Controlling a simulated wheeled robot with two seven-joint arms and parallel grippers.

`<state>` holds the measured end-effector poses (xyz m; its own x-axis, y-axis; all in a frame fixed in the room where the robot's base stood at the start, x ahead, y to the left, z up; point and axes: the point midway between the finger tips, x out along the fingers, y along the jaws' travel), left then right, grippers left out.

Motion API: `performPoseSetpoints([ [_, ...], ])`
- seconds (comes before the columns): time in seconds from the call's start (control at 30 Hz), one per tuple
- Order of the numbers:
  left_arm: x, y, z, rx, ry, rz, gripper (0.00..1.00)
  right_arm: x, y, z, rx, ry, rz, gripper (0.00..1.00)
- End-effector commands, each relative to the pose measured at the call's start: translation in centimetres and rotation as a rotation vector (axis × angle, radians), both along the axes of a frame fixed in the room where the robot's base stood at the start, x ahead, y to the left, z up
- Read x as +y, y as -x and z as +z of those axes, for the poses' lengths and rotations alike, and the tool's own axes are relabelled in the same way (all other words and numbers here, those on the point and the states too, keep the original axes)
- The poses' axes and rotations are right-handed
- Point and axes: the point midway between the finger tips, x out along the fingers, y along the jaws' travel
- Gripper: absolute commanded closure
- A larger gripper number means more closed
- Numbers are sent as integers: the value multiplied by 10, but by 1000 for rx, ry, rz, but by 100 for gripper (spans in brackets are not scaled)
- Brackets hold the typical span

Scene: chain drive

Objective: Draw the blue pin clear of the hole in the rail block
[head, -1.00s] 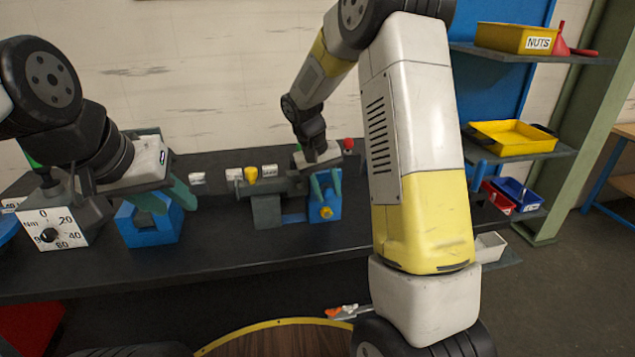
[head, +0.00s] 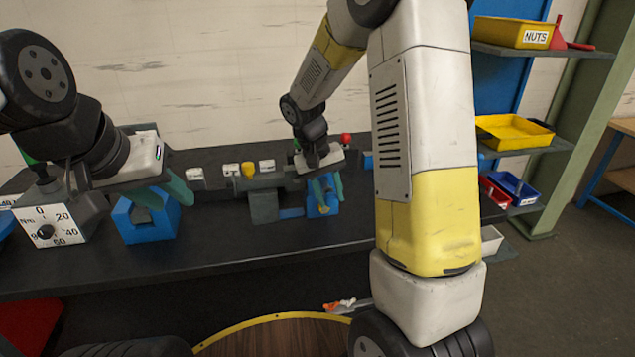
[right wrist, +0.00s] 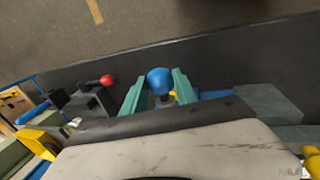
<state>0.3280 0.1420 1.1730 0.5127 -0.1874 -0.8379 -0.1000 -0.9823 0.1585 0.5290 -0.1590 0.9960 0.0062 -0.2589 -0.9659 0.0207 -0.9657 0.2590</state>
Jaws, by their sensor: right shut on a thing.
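My right gripper (right wrist: 157,92) is shut on the blue pin (right wrist: 160,77), whose rounded head shows between the teal fingers in the right wrist view. A short grey shank shows below the head; its lower end is hidden, so I cannot tell how deep it sits. In the head view this gripper (head: 325,190) is over the blue block (head: 313,207) with a yellow spot, at the right end of the grey rail assembly (head: 264,206). My left gripper (head: 164,194) has its teal fingers apart, at the top of another blue block (head: 150,228), with nothing seen held.
A dial box (head: 50,228) stands at the left of the dark bench (head: 215,250). A red-knobbed lever (right wrist: 105,80) is beside my right gripper. A yellow knob (head: 248,169) and white labels are behind the rail. The bench front is clear; shelves with bins (head: 513,130) stand right.

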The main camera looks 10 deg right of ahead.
Motion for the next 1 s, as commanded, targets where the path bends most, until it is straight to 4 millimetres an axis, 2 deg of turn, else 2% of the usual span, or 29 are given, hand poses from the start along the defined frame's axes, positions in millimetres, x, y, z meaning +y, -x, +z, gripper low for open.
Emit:
performPoseSetpoints([
  [1.0, 0, 0, 0, 0, 0, 0, 64, -2, 51, 1, -1, 0, 0, 100],
])
